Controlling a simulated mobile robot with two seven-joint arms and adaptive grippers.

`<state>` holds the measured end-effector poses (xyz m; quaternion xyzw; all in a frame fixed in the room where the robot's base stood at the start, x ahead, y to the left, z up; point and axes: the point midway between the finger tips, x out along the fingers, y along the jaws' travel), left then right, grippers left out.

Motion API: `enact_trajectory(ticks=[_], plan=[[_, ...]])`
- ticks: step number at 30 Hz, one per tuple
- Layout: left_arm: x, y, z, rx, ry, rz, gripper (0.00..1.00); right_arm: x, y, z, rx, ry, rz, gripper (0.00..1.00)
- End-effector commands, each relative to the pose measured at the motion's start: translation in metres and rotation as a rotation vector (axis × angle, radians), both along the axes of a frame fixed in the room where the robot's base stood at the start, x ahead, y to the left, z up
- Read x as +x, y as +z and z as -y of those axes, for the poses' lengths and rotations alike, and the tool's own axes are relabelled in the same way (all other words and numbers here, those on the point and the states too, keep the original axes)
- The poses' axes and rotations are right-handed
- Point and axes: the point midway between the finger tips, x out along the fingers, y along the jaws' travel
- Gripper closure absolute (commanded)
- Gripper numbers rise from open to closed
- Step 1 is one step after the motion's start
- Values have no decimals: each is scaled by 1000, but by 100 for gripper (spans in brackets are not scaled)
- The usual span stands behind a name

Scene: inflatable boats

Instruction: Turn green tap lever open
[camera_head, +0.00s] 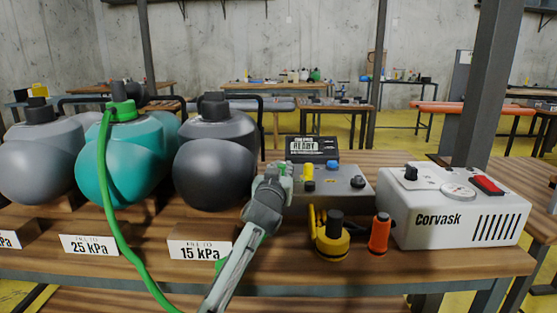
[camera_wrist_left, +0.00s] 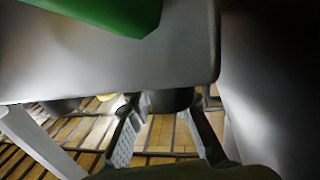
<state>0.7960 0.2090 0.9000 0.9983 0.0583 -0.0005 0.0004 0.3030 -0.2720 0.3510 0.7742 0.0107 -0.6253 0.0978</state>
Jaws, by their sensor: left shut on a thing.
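The green tap lever (camera_head: 281,167) shows as a small green patch at the left end of the grey tap box (camera_head: 345,190) in the head view. My left gripper (camera_head: 273,178) reaches up from the bottom of that view and is shut on the lever, covering most of it. In the left wrist view, its fingers (camera_wrist_left: 165,120) are close to a grey surface, and a blurred green shape (camera_wrist_left: 105,12) fills the upper left. The exact contact and the lever's angle are hidden. My right gripper is not in view.
Yellow (camera_head: 308,172) and blue (camera_head: 334,164) tap parts sit beside the lever. A READY display (camera_head: 305,146) stands behind. A white Corvask unit (camera_head: 455,215), yellow fitting (camera_head: 331,243) and orange fitting (camera_head: 379,234) are right. A green hose (camera_head: 112,215) runs from the teal bladder (camera_head: 128,160).

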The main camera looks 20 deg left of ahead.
Motion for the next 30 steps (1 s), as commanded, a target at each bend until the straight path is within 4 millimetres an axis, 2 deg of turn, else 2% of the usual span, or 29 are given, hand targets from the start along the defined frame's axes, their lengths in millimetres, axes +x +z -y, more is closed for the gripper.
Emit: enact_trajectory(ticks=[3, 7, 25, 26, 30], plan=[[-1, 1, 1, 3, -55, 1, 100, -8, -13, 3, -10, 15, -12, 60], [-1, 1, 4, 3, -102, 2, 100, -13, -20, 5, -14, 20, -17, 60], [-1, 0, 8, 1, -143, 1, 100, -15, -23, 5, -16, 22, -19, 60], [-1, 0, 8, 1, -143, 1, 79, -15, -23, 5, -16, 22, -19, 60], [-1, 0, 7, 1, -143, 1, 62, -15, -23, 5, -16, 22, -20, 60]])
